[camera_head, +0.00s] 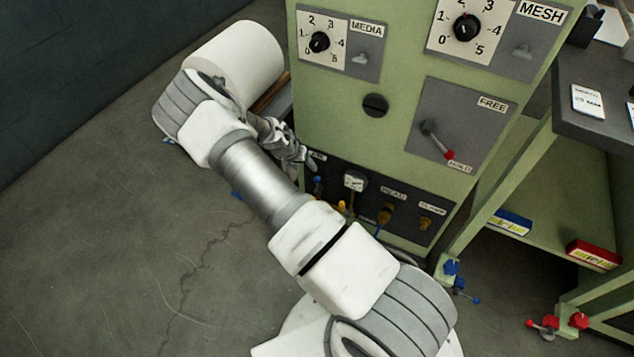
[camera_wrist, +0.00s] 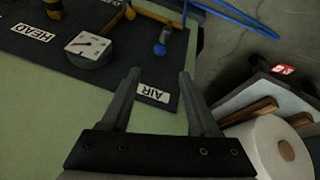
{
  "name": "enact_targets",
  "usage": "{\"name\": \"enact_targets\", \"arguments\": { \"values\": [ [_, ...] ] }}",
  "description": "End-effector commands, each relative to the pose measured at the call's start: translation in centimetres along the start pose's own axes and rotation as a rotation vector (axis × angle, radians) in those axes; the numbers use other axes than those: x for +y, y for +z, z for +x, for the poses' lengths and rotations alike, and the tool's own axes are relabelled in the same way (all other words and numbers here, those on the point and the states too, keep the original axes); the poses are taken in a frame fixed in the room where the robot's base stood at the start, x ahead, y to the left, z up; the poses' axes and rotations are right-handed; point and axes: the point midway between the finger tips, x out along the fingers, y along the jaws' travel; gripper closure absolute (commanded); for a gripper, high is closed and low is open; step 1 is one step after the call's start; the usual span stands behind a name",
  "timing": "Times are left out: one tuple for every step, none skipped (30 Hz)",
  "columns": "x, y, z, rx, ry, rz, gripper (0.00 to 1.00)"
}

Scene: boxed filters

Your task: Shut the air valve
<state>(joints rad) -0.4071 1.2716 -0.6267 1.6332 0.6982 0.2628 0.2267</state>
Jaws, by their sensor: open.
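The air valve shows in the wrist view as a small grey lever with a blue tip (camera_wrist: 160,48), beside a brass pipe (camera_wrist: 152,13). It lies beyond my fingertips, past the white AIR label (camera_wrist: 153,93) on the dark lower panel (camera_wrist: 120,77). In the head view my gripper (camera_head: 308,160) is close to the panel's left end.
A pressure gauge (camera_wrist: 88,46) stands left of the valve in the wrist view. A HEAD fitting (camera_head: 385,213) is farther along the panel. Blue hose (camera_wrist: 235,12) runs above. A green bench (camera_head: 590,190) stands right.

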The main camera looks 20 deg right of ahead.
Motion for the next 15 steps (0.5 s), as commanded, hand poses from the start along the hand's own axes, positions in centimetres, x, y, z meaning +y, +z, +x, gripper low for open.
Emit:
{"name": "enact_targets", "arguments": {
  "values": [
    [0.1,0.2,1.5,-0.002,0.002,0.002,0.39],
    [0.1,0.2,2.2,-0.001,0.002,0.001,0.39],
    [0.0,0.2,3.0,-0.001,0.002,0.000,0.39],
    [0.1,0.2,3.8,-0.002,0.003,0.000,0.39],
    [0.1,0.2,4.4,-0.002,0.002,0.000,0.39],
    [0.0,0.2,5.3,-0.001,0.002,0.001,0.39],
    [0.0,0.2,6.0,-0.002,0.002,0.001,0.39],
    [0.1,0.2,6.6,-0.002,0.002,0.001,0.39],
    [0.1,0.2,7.5,-0.002,0.002,0.000,0.39],
    [0.0,0.3,8.2,-0.002,0.002,-0.001,0.39],
    [0.0,0.2,8.8,-0.002,0.002,0.000,0.39],
    [0.1,0.2,9.7,-0.002,0.002,0.000,0.39],
    [0.1,0.3,10.3,-0.002,0.002,0.001,0.39],
    [0.0,0.2,10.9,-0.001,0.001,0.000,0.39],
    [0.0,0.2,11.6,-0.001,0.002,-0.001,0.39]
  ]
}}
